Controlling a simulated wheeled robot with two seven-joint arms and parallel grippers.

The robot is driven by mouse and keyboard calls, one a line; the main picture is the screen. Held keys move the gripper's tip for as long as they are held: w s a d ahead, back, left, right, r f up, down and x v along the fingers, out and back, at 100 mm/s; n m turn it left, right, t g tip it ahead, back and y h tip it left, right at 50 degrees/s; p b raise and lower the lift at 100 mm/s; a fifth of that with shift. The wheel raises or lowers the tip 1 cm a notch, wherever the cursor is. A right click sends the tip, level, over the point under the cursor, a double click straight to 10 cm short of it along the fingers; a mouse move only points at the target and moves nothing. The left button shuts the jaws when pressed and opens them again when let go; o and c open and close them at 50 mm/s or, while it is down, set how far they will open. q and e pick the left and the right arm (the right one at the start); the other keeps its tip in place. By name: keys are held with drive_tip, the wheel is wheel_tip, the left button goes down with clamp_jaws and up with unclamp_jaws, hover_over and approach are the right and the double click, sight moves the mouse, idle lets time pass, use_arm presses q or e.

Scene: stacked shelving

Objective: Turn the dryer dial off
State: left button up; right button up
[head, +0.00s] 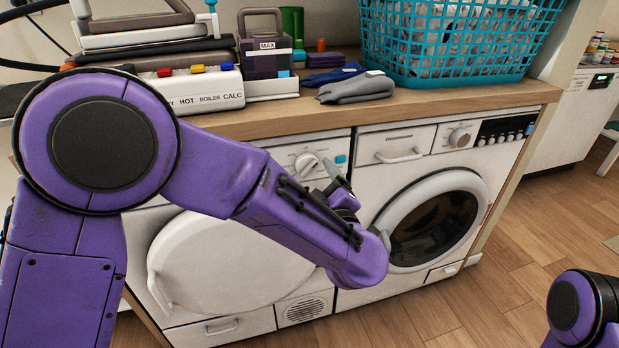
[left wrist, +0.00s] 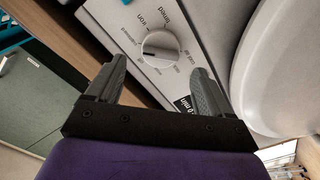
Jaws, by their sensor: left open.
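The dryer (head: 225,255) is the left white machine, with a round solid door. Its dial (head: 306,162) is a light round knob on the upper right panel. In the left wrist view the dial (left wrist: 162,48) has a dark mark on its left side, and printed settings such as "timed" and "iron" ring it. My left gripper (head: 333,175) is open in front of this panel. In the left wrist view its two fingers (left wrist: 158,78) stand apart, with the dial seen between and just beyond their tips. Nothing is held. I cannot tell whether a fingertip touches the panel.
A washing machine (head: 445,205) with a dark glass door stands to the right. The wooden worktop (head: 290,120) above carries a teal laundry basket (head: 395,45), folded cloths (head: 357,88) and a steam iron station (head: 195,88).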

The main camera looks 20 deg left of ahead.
sight(309, 171)
use_arm(q)
drive_tip(key=x, duration=0.4)
drive_tip(key=shift+w+a, duration=0.2)
drive_tip(key=shift+w, duration=0.15)
drive_tip(key=c, duration=1)
drive_tip(key=shift+n, duration=0.4)
drive_tip(key=n, duration=0.3)
drive_tip(key=shift+f+b, duration=0.15)
drive_tip(key=shift+b, duration=0.2)
drive_tip(key=n+b, duration=0.1)
drive_tip(key=n, duration=0.3)
drive_tip(key=shift+n, duration=0.4)
drive_tip(key=o, duration=1)
